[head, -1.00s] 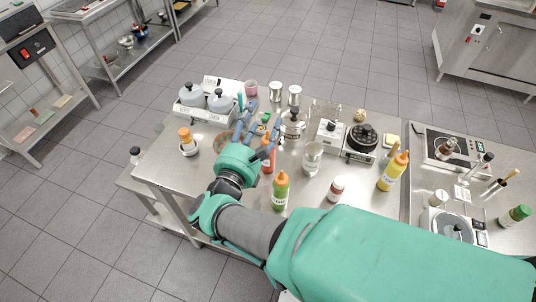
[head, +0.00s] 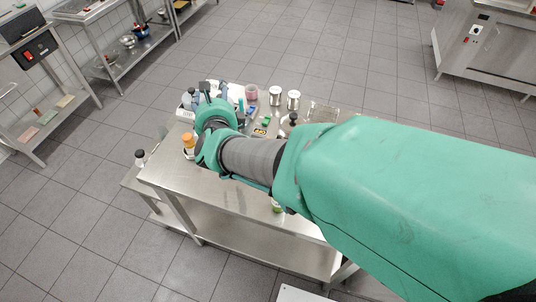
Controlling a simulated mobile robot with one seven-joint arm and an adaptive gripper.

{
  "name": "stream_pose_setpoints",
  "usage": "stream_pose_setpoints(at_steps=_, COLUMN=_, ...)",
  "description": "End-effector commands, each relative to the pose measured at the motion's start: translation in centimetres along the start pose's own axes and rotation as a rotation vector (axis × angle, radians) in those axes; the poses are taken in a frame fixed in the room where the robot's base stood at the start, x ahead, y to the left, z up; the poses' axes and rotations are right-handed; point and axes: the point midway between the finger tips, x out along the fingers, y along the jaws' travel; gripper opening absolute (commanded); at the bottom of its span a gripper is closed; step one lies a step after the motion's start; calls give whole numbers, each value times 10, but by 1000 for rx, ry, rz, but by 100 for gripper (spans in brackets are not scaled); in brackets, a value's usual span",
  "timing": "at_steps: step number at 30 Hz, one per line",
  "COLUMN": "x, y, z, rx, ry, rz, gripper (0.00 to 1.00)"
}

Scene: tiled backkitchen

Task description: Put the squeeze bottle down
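My gripper (head: 225,92) is over the far left part of the steel table (head: 185,178), in front of the white tray area. My wrist and arm cover most of it, so its opening and anything between its fingers cannot be made out. An orange-topped bottle (head: 188,140) stands at the table's left side, left of my wrist. A sliver of a green squeeze bottle (head: 277,207) shows below my forearm. I see no red or yellow squeeze bottle; my arm covers much of the table.
A pink cup (head: 251,92) and two metal cans (head: 275,95) stand along the back edge. A small green-topped item (head: 266,120) is right of my wrist. A dark-capped bottle (head: 139,156) stands on a lower shelf at left. The table's front left is clear.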

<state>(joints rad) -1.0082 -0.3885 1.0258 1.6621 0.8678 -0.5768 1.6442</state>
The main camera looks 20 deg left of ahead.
Motion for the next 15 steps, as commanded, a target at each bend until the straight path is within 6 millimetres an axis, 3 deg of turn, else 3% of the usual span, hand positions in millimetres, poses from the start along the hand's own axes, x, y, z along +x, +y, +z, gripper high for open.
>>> stream_pose_setpoints(at_steps=3, x=10, y=6, z=14, rx=-245, ry=-23, rz=142, gripper=60)
stream_pose_setpoints(at_steps=7, x=15, y=18, z=18, rx=-526, ry=-67, rz=300, gripper=60)
stream_pose_setpoints(at_steps=15, x=5, y=26, z=-7, rx=-1105, ry=-203, rz=635, gripper=60)
